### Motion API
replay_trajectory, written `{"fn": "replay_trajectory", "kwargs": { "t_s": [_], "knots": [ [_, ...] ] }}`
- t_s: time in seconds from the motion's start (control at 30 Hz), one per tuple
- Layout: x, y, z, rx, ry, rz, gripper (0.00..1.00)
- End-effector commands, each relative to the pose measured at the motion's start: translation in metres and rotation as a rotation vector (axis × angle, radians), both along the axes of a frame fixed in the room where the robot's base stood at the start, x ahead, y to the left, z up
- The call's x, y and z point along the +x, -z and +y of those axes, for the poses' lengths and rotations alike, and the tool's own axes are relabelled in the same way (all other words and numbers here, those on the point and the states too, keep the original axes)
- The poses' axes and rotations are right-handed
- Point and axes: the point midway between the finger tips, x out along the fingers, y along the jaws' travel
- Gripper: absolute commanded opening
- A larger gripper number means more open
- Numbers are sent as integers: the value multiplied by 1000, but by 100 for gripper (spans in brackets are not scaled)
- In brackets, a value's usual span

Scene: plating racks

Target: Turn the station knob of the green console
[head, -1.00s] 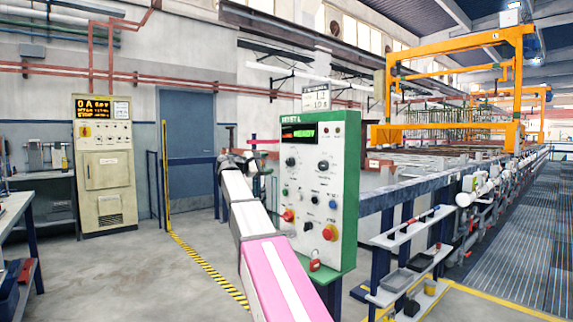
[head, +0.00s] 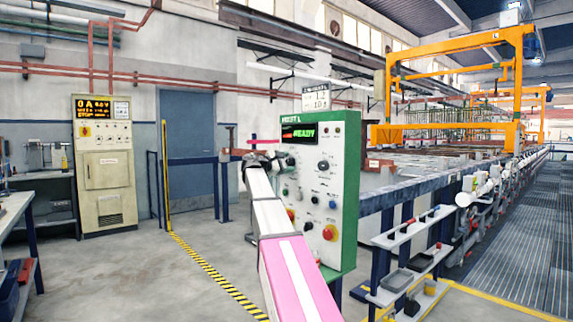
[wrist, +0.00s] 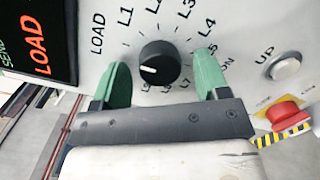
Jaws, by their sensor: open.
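The green console (head: 351,185) stands right of centre in the head view, with a pale front panel and a lit display (head: 299,133). In the wrist view the station knob (wrist: 158,60) is round and black, with a white mark pointing left. Labels LOAD and L1 through L4 and beyond ring it. My gripper (wrist: 163,76) is open, with one green finger on each side of the knob; I cannot tell whether they touch it. In the head view my gripper (head: 281,162) is at the panel's left part, and my arm hides some lower controls.
The wrist view shows the display (wrist: 38,38) reading LOAD in red, a grey UP button (wrist: 286,66) and a red button (wrist: 288,114) close to the right finger. A rail (head: 405,183) and shelves stand right of the console.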

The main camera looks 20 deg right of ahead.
Motion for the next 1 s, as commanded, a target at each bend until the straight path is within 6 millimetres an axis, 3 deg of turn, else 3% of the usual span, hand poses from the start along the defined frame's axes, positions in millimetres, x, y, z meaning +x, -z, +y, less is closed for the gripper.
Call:
{"fn": "replay_trajectory", "kwargs": {
  "t_s": [0.07,0.2,0.23,0.63,1.0],
  "knots": [
    [0,0,0,0,0,0,68],
    [0,0,0,0,0,0,23],
    [0,0,0,0,0,0,19],
    [0,0,0,21,2,-51,19],
    [-1,0,0,115,2,-306,19]
  ]
}}
